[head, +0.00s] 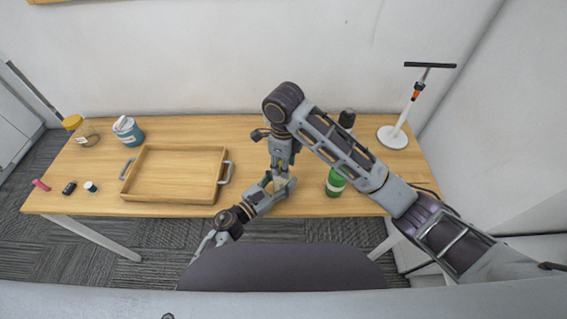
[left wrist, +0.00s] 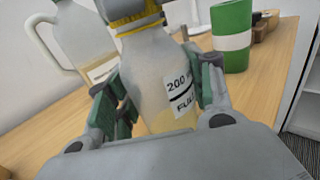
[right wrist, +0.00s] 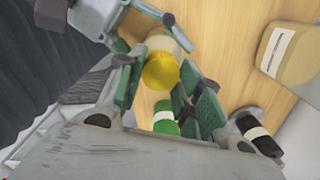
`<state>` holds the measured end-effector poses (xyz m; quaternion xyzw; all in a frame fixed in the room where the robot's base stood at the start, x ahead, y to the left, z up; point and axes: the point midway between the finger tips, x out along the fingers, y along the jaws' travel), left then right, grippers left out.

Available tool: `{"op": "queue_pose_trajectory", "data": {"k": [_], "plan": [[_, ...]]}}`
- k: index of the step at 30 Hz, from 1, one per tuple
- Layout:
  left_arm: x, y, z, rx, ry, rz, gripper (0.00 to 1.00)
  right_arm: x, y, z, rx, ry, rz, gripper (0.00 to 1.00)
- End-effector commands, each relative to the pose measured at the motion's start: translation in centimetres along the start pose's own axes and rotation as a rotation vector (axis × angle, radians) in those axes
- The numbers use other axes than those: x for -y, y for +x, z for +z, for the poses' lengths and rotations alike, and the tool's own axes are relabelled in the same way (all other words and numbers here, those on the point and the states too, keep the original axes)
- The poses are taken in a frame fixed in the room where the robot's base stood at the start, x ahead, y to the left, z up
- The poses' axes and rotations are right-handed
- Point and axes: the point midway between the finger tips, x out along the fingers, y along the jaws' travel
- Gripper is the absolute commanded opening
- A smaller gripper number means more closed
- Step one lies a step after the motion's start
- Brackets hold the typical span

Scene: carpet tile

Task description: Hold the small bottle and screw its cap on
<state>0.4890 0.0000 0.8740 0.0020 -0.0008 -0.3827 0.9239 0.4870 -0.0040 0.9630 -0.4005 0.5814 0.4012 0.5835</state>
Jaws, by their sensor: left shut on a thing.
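The small clear bottle (left wrist: 150,75), with a "200 ml FULL" label, stands upright between the fingers of my left gripper (left wrist: 160,100), which is shut on it. In the head view the bottle (head: 281,184) is partly hidden by both grippers. The yellow cap (right wrist: 160,70) sits at the bottle's mouth; its rim also shows in the left wrist view (left wrist: 140,24). How far it is threaded cannot be seen. My right gripper (right wrist: 160,88) points down from above, its fingers on either side of the cap, with a gap visible beside it. It looks open.
A green bottle with a white band (head: 335,183) stands right of the grippers. A translucent handled jug (left wrist: 75,42) stands behind the bottle. A wooden tray (head: 170,196) lies to the left, with jars and small items beyond it. A stand (head: 392,138) is at the back right.

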Motion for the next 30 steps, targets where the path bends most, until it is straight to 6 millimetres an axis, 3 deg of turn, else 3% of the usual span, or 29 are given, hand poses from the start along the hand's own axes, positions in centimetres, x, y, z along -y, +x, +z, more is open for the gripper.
{"op": "queue_pose_trajectory", "data": {"k": [4, 17, 27, 30], "plan": [[0.1, 0.0, -0.1, -0.002, -0.001, -0.001, 0.0, 0.0, 0.0, 0.0, 0.001, -0.001, -0.001, 0.56], [0.0, 0.0, -0.1, -0.002, -0.001, 0.0, 0.0, 0.0, -0.2, 0.3, 0.016, -0.004, -0.004, 0.54], [0.0, 0.0, -0.1, -0.002, 0.0, 0.0, 0.0, 0.2, -2.5, 3.2, 0.169, -0.033, -0.043, 0.54], [0.0, 0.0, -0.1, -0.002, 0.0, 0.0, 0.0, 0.1, -2.5, 3.1, 0.16, -0.11, -0.046, 0.54]]}}
